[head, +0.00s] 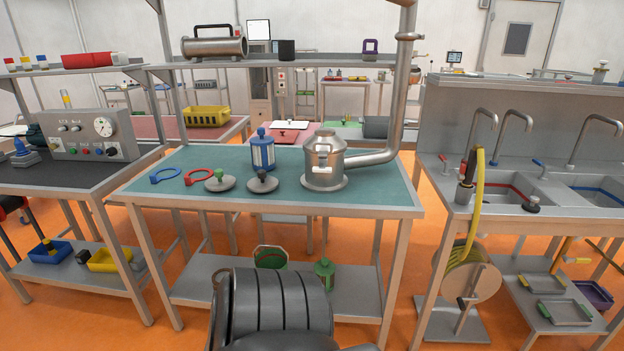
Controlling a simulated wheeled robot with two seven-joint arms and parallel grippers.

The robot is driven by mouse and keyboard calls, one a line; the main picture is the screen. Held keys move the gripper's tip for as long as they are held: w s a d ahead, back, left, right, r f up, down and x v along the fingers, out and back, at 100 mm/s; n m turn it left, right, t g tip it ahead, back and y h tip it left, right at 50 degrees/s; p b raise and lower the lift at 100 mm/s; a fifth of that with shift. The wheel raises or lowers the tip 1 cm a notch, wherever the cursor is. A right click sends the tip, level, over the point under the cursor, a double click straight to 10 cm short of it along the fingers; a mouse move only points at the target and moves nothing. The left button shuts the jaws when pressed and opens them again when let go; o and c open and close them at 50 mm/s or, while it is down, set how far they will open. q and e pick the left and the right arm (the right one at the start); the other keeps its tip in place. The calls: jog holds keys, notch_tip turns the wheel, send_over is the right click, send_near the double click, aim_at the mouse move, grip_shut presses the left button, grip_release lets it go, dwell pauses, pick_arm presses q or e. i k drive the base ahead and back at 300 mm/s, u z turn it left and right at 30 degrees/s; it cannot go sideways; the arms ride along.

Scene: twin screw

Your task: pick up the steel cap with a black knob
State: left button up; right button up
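The steel cap with a black knob (262,184) lies on the green-topped workbench (370,194), near the front edge. Its black knob points up. A similar steel cap with a green knob (219,181) lies just to its left, apart from it. A steel vessel (323,166) with a pipe stands to its right. Neither of my grippers is in view.
A blue-capped canister (262,152) stands behind the black-knobbed cap. A steel pipe (404,90) rises at the right. The front right of the benchtop is clear.

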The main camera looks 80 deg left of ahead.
aim_at(263, 182)
jog(key=u, duration=0.2)
jog(key=i, duration=1.2)
jog(key=u, duration=1.3)
jog(key=i, duration=0.75)
jog(key=u, duration=0.95)
